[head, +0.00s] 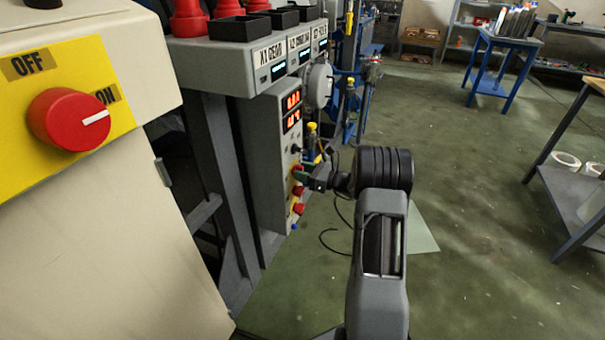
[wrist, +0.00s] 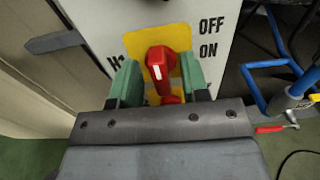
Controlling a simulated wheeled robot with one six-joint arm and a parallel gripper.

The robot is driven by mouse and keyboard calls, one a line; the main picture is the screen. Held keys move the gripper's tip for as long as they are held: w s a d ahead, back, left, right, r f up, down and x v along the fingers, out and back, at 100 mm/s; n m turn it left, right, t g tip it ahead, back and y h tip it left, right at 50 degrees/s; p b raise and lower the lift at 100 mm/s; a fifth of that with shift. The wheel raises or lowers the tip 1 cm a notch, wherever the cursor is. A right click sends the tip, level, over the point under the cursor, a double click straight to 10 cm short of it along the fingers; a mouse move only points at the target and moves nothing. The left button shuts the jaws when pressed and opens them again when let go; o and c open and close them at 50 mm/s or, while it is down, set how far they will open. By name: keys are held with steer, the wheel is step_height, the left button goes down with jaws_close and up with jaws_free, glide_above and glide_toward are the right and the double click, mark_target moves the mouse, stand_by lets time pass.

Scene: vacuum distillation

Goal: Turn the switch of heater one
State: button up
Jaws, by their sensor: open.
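The red heater switch (wrist: 160,64) sits on a yellow plate (wrist: 184,82) on a pale panel, with OFF and ON printed to its right in the wrist view. A label starting with H at its left is mostly hidden by a finger. A white mark shows on the knob's face. My gripper (wrist: 158,68) is open, with one green finger on each side of the knob; I cannot tell whether they touch it. In the head view my gripper (head: 313,182) is at the front of the grey control box (head: 265,150), among its red knobs (head: 299,208).
A large red OFF/ON knob (head: 68,119) on a beige cabinet stands close at left. Above the control box is a shelf unit with digital displays (head: 279,71). Blue pipework (wrist: 290,95) is right of the panel.

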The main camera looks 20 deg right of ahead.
stand_by(0.3)
jaws_close()
